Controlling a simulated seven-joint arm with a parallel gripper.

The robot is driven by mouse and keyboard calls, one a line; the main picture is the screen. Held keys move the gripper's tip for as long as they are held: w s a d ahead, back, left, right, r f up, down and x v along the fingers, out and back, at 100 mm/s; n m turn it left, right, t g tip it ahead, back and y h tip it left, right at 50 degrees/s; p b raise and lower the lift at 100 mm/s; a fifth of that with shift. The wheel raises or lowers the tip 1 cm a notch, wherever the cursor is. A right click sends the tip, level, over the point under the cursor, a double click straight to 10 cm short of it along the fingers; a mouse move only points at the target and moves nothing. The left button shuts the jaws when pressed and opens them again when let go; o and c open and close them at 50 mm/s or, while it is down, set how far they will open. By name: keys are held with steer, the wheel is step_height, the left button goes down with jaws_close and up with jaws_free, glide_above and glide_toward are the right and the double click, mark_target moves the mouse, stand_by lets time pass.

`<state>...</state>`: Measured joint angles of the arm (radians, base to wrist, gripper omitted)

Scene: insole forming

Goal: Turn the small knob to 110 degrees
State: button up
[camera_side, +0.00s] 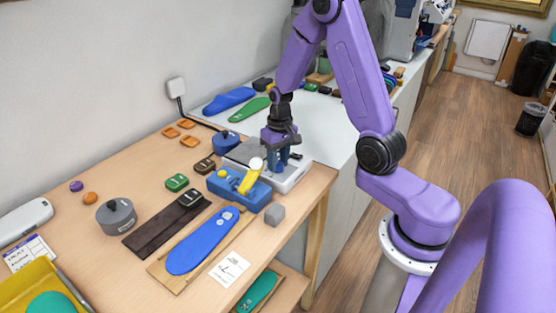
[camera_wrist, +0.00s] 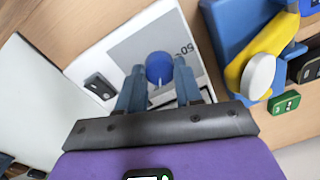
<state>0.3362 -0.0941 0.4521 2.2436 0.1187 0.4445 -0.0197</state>
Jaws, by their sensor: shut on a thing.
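The small knob (camera_wrist: 159,66) is round and blue with a pale pointer line, and shows in the wrist view between my fingertips. It sits on the white and grey heating plate (camera_wrist: 122,42), which carries a printed "50" mark. My gripper (camera_wrist: 159,72) is shut on the knob, with one blue finger on each side. In the side view my gripper (camera_side: 279,158) points down over the right part of the plate (camera_side: 292,180), and its fingers hide the knob. The exact angle of the pointer cannot be read.
A blue press with a yellow lever (camera_side: 250,177) and white ball stands close in front of the plate. A grey cube (camera_side: 274,214), a blue insole (camera_side: 203,240) on a board and a grey round weight (camera_side: 116,215) lie on the wooden table (camera_side: 80,240). The table's right edge is near.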

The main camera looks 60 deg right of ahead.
mark_target(280, 162)
steer(key=o, duration=1)
steer(key=shift+r, duration=0.1)
steer(key=r, duration=1.1)
steer(key=d+r, duration=0.1)
steer(key=r, duration=0.5)
steer(key=shift+s+r, duration=0.15)
steer(key=shift+a, duration=0.1)
